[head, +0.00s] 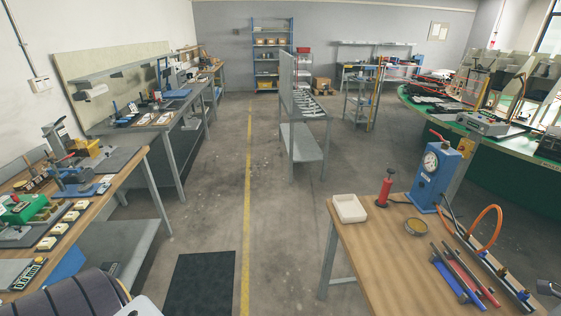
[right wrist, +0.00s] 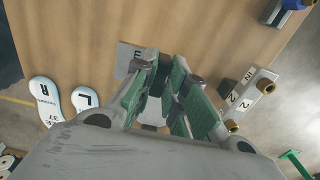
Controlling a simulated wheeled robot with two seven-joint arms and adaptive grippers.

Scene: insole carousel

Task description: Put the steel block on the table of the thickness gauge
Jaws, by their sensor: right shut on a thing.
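My right gripper (right wrist: 166,80) fills the middle of the right wrist view, its green-padded fingers close together. It is shut on a small grey piece (right wrist: 153,110), which appears to be the steel block; the fingers hide most of it. Below the fingers, a wooden table (right wrist: 75,30) carries a grey plate (right wrist: 130,56) with a dark mark. I cannot tell for sure which device is the thickness gauge; a blue stand (head: 74,183) is on the left bench in the head view. Neither gripper shows clearly in the head view.
White pads marked R (right wrist: 45,98) and L (right wrist: 85,102) lie left of the fingers. In the head view, a right-hand table holds a white tray (head: 349,208) and a blue dial device (head: 433,172).

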